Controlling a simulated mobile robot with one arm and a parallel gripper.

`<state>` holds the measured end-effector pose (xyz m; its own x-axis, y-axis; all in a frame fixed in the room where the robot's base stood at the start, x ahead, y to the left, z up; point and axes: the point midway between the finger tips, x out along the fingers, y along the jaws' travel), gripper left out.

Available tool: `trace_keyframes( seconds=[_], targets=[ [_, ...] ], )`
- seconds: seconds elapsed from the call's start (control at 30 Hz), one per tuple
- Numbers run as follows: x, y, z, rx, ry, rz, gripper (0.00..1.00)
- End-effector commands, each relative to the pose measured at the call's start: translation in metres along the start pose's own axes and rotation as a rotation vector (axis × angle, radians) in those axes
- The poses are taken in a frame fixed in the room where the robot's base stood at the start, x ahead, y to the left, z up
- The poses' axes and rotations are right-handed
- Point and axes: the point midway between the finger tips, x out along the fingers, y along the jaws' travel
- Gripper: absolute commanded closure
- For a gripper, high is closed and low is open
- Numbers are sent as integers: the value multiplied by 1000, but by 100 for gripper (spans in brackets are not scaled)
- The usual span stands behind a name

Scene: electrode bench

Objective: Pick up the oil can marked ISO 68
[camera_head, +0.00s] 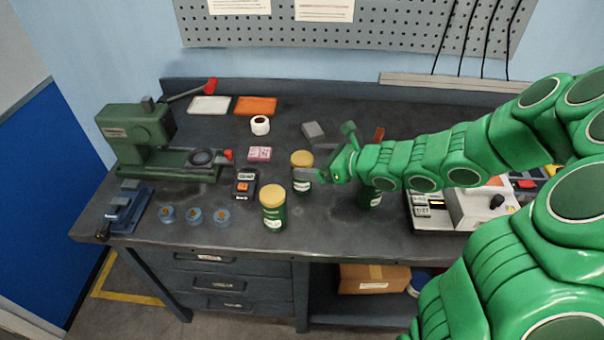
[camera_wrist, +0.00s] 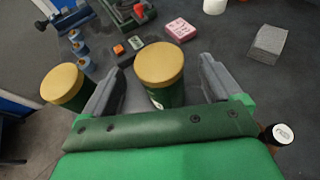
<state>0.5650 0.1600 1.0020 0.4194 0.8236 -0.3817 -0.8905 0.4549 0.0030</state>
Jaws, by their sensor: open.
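Two green cans with yellow lids stand on the bench. The rear can (camera_head: 301,159) is at my gripper (camera_head: 308,175); in the wrist view this can (camera_wrist: 160,64) stands upright between the two spread fingers, with no clear contact visible. The front can (camera_head: 273,218) stands nearer the bench edge and shows in the wrist view left of the left finger (camera_wrist: 64,86). Both have pale labels too small to read, so I cannot tell which is ISO 68. Another green container (camera_head: 371,195) with a pale label is partly hidden under my arm.
A black handheld device (camera_head: 245,183), several blue round pieces and a pink box (camera_head: 260,154) lie left of the cans. A green press (camera_head: 140,140) stands at the bench's left. A grey block (camera_head: 313,131) lies behind the rear can. A pale instrument (camera_head: 480,208) stands at right.

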Motion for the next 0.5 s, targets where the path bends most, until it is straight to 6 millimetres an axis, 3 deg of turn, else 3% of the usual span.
trace_keyframes(
  seconds=[0.5],
  targets=[
    [41,1,0,0,1,1,8]
  ],
)
